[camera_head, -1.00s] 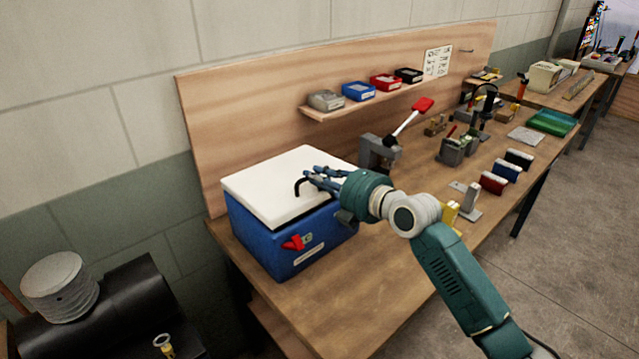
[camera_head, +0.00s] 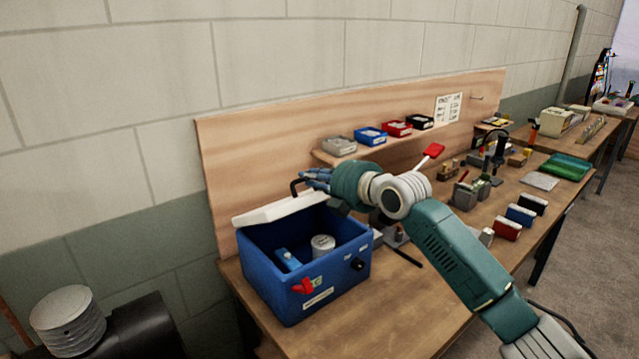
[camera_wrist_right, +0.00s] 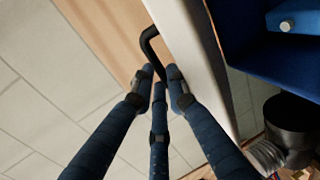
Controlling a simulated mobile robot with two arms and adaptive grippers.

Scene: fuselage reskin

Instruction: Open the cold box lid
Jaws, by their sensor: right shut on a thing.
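The blue cold box (camera_head: 335,290) stands on the left end of the workbench. Its white lid (camera_head: 280,209) is tilted up toward the back, and the box's inside shows. A black handle (camera_head: 295,187) sticks out from the lid; it also shows in the right wrist view (camera_wrist_right: 148,45). My right gripper (camera_head: 314,178) is shut on the handle, with its fingers around it in the right wrist view (camera_wrist_right: 160,85). Inside the box are a white round container (camera_head: 322,245) and a blue item (camera_head: 288,259). My left gripper is not in view.
A wooden back panel (camera_head: 250,150) rises behind the box, with a shelf of small bins (camera_head: 370,136) on it. Tools and small coloured boxes (camera_head: 507,228) stand to the right on the bench. A black cylinder (camera_head: 145,325) lies at lower left.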

